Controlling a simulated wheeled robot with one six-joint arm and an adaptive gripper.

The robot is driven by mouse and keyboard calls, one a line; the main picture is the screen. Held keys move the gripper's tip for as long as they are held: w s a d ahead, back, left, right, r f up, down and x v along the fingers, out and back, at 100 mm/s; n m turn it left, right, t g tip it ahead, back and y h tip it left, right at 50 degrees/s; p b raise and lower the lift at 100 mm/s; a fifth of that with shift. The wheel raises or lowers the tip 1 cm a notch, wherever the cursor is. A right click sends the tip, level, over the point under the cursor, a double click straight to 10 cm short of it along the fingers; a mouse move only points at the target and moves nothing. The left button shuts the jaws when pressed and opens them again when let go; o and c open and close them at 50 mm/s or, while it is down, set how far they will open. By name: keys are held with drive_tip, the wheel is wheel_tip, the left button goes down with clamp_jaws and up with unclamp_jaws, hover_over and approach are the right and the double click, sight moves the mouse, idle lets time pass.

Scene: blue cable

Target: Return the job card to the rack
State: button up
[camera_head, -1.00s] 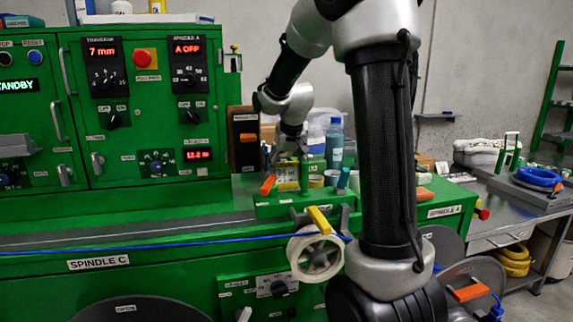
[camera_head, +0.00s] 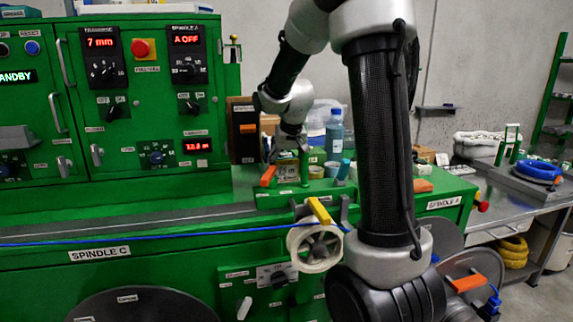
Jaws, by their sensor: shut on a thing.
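My gripper (camera_head: 287,155) hangs over the green machine's work surface, pointing down, with its fingers small and partly lost against the clutter behind. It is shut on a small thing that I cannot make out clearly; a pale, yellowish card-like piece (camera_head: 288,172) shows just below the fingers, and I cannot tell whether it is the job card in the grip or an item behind. A dark brown upright holder (camera_head: 243,143) with an orange piece in it stands just left of my gripper, apart from it; it may be the rack, but its label is too small to read.
A blue bottle (camera_head: 334,134) and small tubs stand right of my gripper. An orange-handled part (camera_head: 268,176) is close below. A white spool (camera_head: 315,248) with a yellow lever and a blue cable (camera_head: 150,239) run along the machine front. The left worktop is clear.

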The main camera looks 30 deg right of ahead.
drive_tip(key=shift+s+f, duration=0.1)
drive_tip(key=shift+f, duration=0.3)
idle(0.4)
drive_tip(key=o, duration=1)
drive_tip(key=shift+r, duration=0.45)
drive_tip(key=v, duration=1.1)
drive_tip(key=shift+s+r, duration=0.15)
drive_tip(key=shift+r, duration=0.05)
